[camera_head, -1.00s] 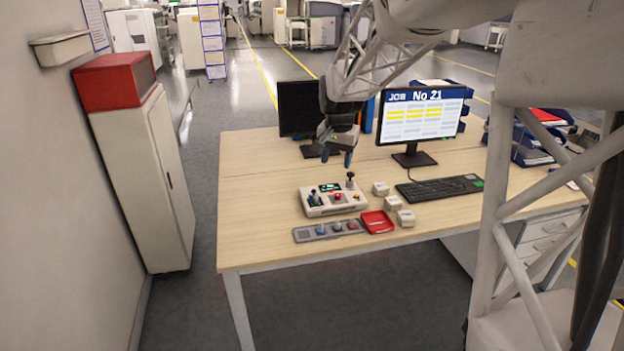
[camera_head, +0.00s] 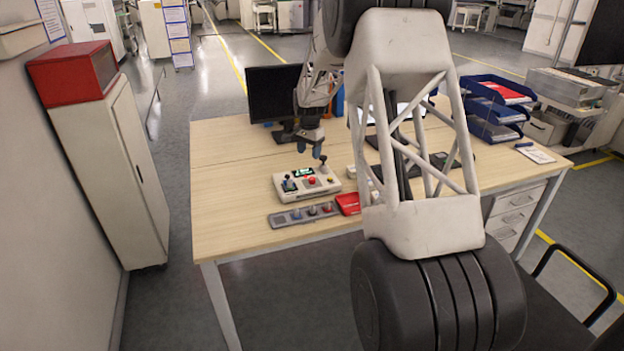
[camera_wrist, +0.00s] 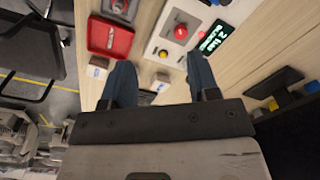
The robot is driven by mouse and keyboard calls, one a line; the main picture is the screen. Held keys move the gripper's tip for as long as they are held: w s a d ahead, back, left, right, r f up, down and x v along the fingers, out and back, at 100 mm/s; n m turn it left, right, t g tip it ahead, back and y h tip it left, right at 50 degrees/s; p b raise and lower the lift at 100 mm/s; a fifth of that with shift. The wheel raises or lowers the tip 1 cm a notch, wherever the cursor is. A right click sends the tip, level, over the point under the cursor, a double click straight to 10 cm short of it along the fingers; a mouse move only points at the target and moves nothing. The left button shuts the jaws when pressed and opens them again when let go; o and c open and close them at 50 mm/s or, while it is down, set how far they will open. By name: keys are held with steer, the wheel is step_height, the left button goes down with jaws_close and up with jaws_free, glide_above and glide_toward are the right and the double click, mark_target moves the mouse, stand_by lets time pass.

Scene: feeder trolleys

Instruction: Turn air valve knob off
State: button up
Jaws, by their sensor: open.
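A light control box (camera_head: 285,196) stands on the wooden desk, with a red button (camera_head: 311,180), a small lit green display and two joysticks. A small yellow knob (camera_head: 330,180) shows at its right end; it also shows in the wrist view (camera_wrist: 163,53) near the red button (camera_wrist: 181,33). I cannot tell which control is the air valve knob. My gripper (camera_head: 312,150) is above the back of the box, fingers pointing down. In the wrist view my gripper (camera_wrist: 162,72) is open and empty, its two blue fingers apart, with the yellow knob seen between them.
A grey strip with several knobs (camera_head: 275,221) lies in front of the box. A red tray (camera_head: 348,203) and small white blocks (camera_wrist: 97,67) lie beside it. My arm hides part of the desk's right side. The desk's left side (camera_head: 225,180) is clear.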

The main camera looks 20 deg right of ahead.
steer(key=m, duration=0.2)
glide_above(312, 178)
step_height(312, 178, down, 9)
steer(key=shift+s+f, duration=0.1)
steer(key=shift+f, duration=3.85)
steer(key=c, duration=0.9)
